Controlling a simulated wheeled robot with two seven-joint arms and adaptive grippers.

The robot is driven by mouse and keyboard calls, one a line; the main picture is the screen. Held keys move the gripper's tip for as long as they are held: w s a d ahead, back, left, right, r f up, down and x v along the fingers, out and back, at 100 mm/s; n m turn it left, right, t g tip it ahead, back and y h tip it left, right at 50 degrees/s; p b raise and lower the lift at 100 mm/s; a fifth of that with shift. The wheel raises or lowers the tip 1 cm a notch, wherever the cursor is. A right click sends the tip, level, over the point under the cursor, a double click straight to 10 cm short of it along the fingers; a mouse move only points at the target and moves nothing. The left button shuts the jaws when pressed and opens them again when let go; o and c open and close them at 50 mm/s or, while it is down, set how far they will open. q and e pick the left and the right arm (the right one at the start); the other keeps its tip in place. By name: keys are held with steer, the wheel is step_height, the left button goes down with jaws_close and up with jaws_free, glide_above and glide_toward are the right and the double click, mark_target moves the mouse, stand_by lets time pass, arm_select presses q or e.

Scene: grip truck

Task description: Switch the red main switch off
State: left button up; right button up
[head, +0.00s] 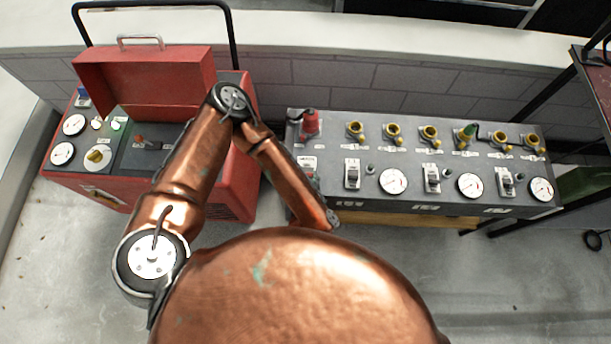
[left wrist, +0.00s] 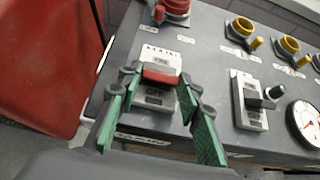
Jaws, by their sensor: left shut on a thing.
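The red main switch (left wrist: 160,77) is a small red lever on a pale plate, on the near left part of the grey panel in the left wrist view. Lettering shows on the plate, and the lever stands out across its middle. My left gripper (left wrist: 156,84) has its green-padded fingers on either side of the red lever and is shut on it. In the head view my copper left arm covers the gripper and most of the switch. My right gripper is in neither view.
The grey panel (head: 332,192) carries a red connector (head: 311,124), several yellow sockets, dark switches and round gauges (head: 393,181). A red machine (head: 232,190) with a raised lid (head: 150,80) stands to the left. The floor in front is clear.

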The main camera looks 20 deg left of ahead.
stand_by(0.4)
arm_select(q)
steer(key=o, duration=1.2)
steer(key=shift+c, duration=0.2)
steer(key=shift+r, duration=0.1)
step_height(320, 180, up, 10)
steer(key=shift+f, duration=0.2)
